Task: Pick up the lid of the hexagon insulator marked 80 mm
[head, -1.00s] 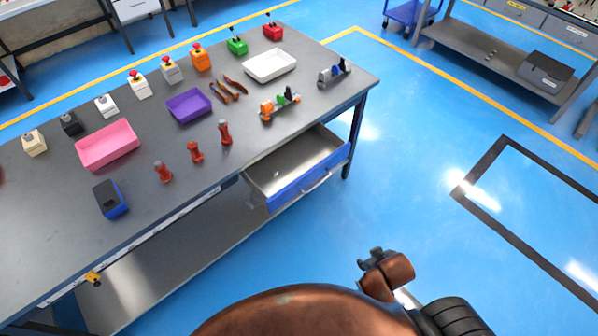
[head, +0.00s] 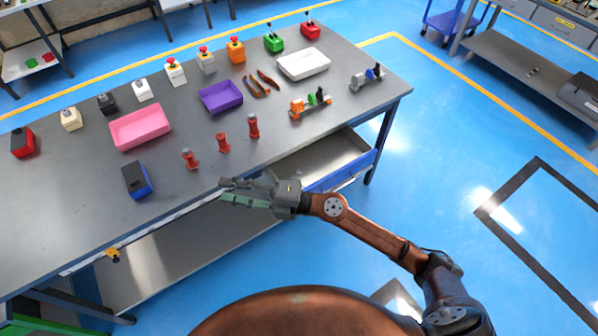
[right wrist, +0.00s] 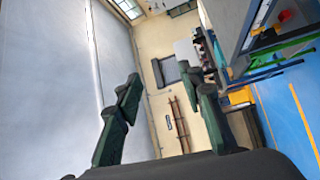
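Three red insulators stand upright in a row near the table's front edge: a left one (head: 190,159), a middle one (head: 222,143) and a right one (head: 253,127). Their markings are too small to read, so I cannot tell which is the 80 mm one. My right gripper (head: 224,190) reaches in from the right, in front of the table edge and below the insulators in the picture. It touches none of them. In the right wrist view its two fingers (right wrist: 165,95) are apart with nothing between them. My left gripper is not in view.
The table (head: 70,190) holds a blue-black device (head: 137,180), a pink tray (head: 141,127), a purple tray (head: 221,97), a white tray (head: 303,64), pliers and several button boxes. An open blue-fronted drawer (head: 345,172) juts out beside my right forearm.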

